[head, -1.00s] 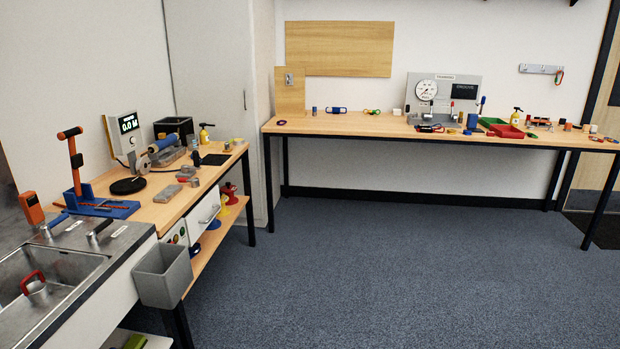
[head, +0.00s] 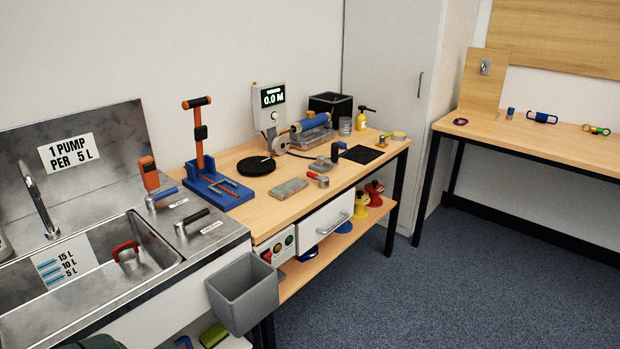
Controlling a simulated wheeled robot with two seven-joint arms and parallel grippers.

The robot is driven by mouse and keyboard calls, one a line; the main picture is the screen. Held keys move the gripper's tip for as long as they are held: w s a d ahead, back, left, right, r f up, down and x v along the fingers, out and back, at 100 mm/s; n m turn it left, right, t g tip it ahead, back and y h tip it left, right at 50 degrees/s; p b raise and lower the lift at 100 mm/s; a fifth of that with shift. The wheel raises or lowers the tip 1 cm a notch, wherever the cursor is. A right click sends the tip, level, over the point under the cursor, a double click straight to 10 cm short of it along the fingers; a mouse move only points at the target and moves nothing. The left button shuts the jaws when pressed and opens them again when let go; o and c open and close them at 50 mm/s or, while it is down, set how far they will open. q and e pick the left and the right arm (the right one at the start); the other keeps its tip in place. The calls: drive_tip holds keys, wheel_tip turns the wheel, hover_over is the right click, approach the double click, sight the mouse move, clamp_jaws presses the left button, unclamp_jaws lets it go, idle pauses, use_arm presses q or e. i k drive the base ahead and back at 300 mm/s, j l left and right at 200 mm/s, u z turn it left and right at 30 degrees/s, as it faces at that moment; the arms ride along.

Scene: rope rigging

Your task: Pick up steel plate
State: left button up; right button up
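I cannot tell for sure which thing is the steel plate. A flat grey slab (head: 289,188) lies on the wooden bench near its front edge, right of the blue stand. A second, smaller grey block (head: 321,165) lies farther back, by a small red-handled tool (head: 318,179). Neither gripper is in view.
The bench (head: 262,213) also holds a blue stand (head: 218,192), a black disc (head: 256,166) and a display (head: 273,97). A steel sink (head: 95,290) is at left. A grey bin (head: 243,295) hangs at the front. Open floor (head: 460,290) lies right.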

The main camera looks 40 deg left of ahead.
sight(282, 192)
drive_tip(key=i+u, duration=0.3)
drive_tip(key=i, duration=0.35)
drive_tip(key=i+l+u, duration=0.3)
drive_tip(key=i, duration=0.35)
drive_tip(key=i+u, duration=0.35)
drive_tip(key=u, duration=0.15)
drive_tip(key=i+l+u, duration=0.15)
drive_tip(key=i+u, duration=0.2)
drive_tip(key=u, duration=0.15)
drive_tip(key=i+l+u, duration=0.25)
drive_tip(key=u, duration=0.2)
drive_tip(key=i+l+u, duration=0.4)
drive_tip(key=l, duration=0.1)
